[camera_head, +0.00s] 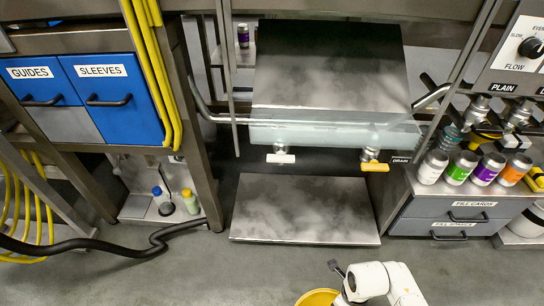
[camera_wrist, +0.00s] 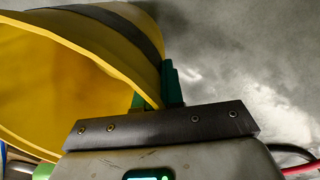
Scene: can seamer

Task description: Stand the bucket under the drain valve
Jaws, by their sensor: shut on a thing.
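The yellow bucket (camera_head: 318,298) shows at the bottom edge of the head view, mostly cut off. In the wrist view the bucket (camera_wrist: 60,70) fills the upper left, its open mouth toward the camera, with a dark band around its outside. My gripper (camera_wrist: 158,88) is shut on the bucket's wall, with green fingers on either side of the rim. The drain valve (camera_head: 371,162) has a yellow handle and hangs under the clear tank front, left of the DRAIN label (camera_head: 401,160). The bucket is well in front of the valve, over the near floor.
A low metal plate (camera_head: 300,232) lies below the valve and is bare. Another valve with a white handle (camera_head: 280,156) hangs to its left. Drawers (camera_head: 455,212) stand at right, and a frame post with a black hose (camera_head: 165,236) at left. Near floor is open.

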